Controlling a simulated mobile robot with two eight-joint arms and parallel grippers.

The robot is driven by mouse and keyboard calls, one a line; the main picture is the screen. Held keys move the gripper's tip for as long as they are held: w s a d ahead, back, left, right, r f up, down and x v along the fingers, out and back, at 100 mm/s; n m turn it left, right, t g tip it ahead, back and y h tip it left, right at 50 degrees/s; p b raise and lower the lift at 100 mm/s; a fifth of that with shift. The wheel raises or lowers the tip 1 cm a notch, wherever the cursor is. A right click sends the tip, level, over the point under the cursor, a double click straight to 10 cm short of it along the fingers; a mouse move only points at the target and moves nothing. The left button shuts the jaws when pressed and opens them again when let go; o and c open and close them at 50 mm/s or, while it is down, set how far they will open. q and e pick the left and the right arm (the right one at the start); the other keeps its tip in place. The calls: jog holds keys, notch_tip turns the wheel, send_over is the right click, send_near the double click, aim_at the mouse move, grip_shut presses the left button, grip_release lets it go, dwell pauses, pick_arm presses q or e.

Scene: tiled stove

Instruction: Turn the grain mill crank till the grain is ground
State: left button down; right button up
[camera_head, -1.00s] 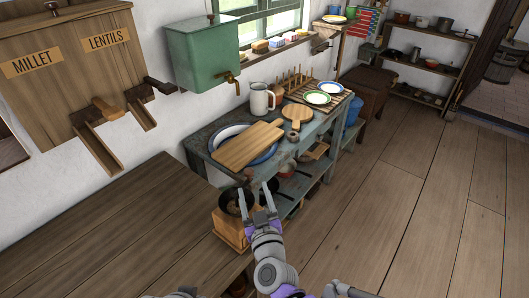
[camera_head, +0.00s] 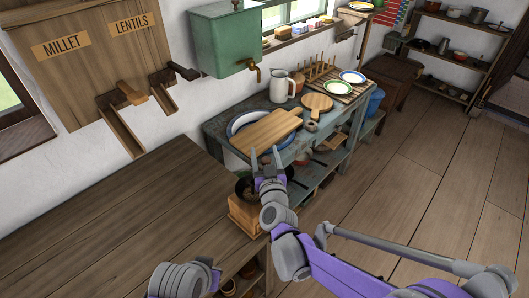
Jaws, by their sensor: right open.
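The grain mill (camera_head: 243,213), a light wooden box with a dark bowl-shaped top, stands at the far right corner of the wooden counter. My right gripper (camera_head: 264,153) is above and in front of the mill in this view, its two fingers apart and nothing between them. The gripper and its wrist cover part of the mill's top. I cannot make out the crank clearly, nor whether the gripper touches it. A grey and purple part of my other arm shows at the bottom, but its gripper fingers do not show.
Millet and lentil bins (camera_head: 95,60) with chutes hang on the left wall. Behind the mill, a blue-grey table (camera_head: 217,131) holds a cutting board (camera_head: 265,138), a white jug (camera_head: 283,91) and plates. Open floor lies to the right.

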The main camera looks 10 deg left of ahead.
grip_shut()
dwell(0.3)
dwell(1.2)
